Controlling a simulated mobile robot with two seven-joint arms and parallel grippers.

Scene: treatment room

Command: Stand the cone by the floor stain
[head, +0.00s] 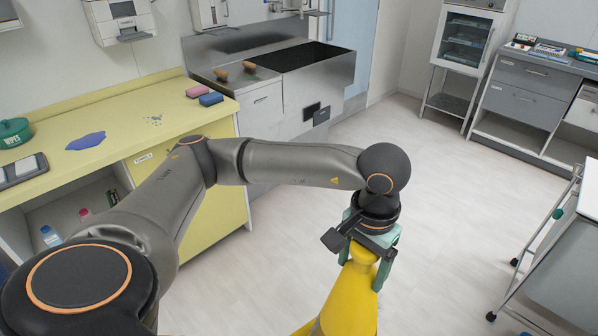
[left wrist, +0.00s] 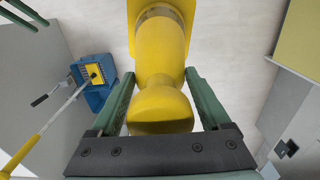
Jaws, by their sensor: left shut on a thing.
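My left gripper (head: 368,236) is shut on the yellow cone (head: 352,296), gripping it near its top. In the left wrist view the cone (left wrist: 161,60) lies between the two green fingers, its wider base part toward the top edge. The cone's lower end runs out of the head view, so I cannot tell whether it touches the floor. I see no stain on the visible floor. Two green fingers, apparently my right gripper (left wrist: 24,14), show apart and empty at the top left corner of the left wrist view.
A blue mop bucket (left wrist: 96,84) with a mop stands on the floor beside the cone. A grey trolley (head: 560,262) stands at the right. A yellow counter (head: 60,180) with a blue spill (head: 86,141) is at the left. The middle floor (head: 440,200) is clear.

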